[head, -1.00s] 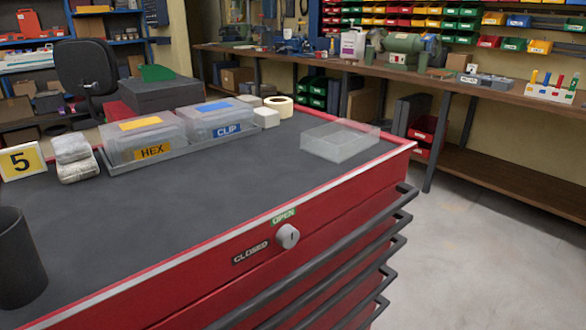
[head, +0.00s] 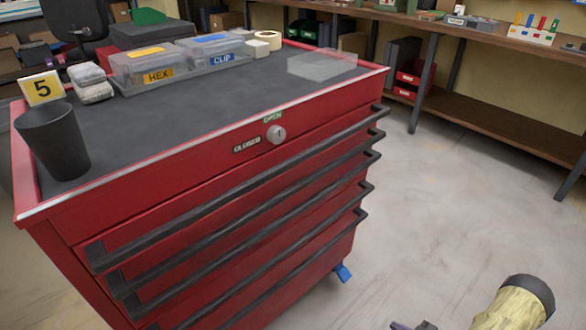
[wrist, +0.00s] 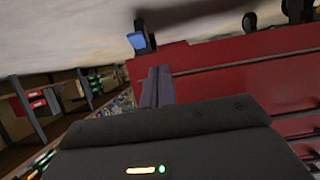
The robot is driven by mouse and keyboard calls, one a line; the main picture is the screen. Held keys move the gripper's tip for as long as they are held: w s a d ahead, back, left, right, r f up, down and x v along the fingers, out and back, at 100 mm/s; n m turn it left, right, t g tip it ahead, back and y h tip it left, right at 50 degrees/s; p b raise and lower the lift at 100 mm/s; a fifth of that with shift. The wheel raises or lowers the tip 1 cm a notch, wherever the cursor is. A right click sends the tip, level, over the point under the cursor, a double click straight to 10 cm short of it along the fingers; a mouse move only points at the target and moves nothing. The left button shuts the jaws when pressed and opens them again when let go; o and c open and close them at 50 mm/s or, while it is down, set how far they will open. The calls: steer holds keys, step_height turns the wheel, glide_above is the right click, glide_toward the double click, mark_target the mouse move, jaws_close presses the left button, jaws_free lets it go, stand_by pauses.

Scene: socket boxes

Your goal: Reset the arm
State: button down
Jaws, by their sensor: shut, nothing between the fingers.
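My gripper (wrist: 157,74) shows in the wrist view as two dark fingers lying together, shut with nothing between them. The fingers point toward the floor and the red tool cabinet, which fills the right of that view. In the head view, a pale yellow and black part of my arm (head: 515,304) shows at the bottom right, over the floor. It is to the right of the red tool cabinet (head: 215,178) and apart from it in the picture. Most of my arm is out of the head view.
Drawer handles (head: 240,180) stick out in front. A workbench (head: 470,25) stands behind. Floor at right is clear.

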steer(key=w+d+r+m+g+h+p, duration=0.1)
steer(key=w+r+g+h+p, duration=0.15)
steer(key=w+r, duration=0.6)
steer(key=w+d+r+m+g+h+p, duration=0.1)
steer(key=w+r+h, duration=0.35)
steer(key=r, duration=0.65)
steer(key=s+a+r+m+g+h+p, duration=0.1)
steer(key=s+a+r+m+p, duration=0.1)
steer(key=a+r, duration=0.6)
steer(key=s+a+r+m+g+h+p, duration=0.1)
steer(key=a+r, duration=0.3)
steer(key=r, duration=0.7)
steer(key=s+a+r+m+g+y+p, duration=0.1)
steer(key=s+a+r+m+g+p, duration=0.2)
steer(key=s+a+r, duration=0.85)
step_height(320, 180, up, 36)
steer(key=s+p, duration=0.1)
steer(key=p, duration=3.6)
steer(key=shift+a+n, duration=0.15)
steer(key=shift+n, duration=0.15)
steer(key=shift+f+t, duration=0.15)
steer(key=shift+t, duration=0.1)
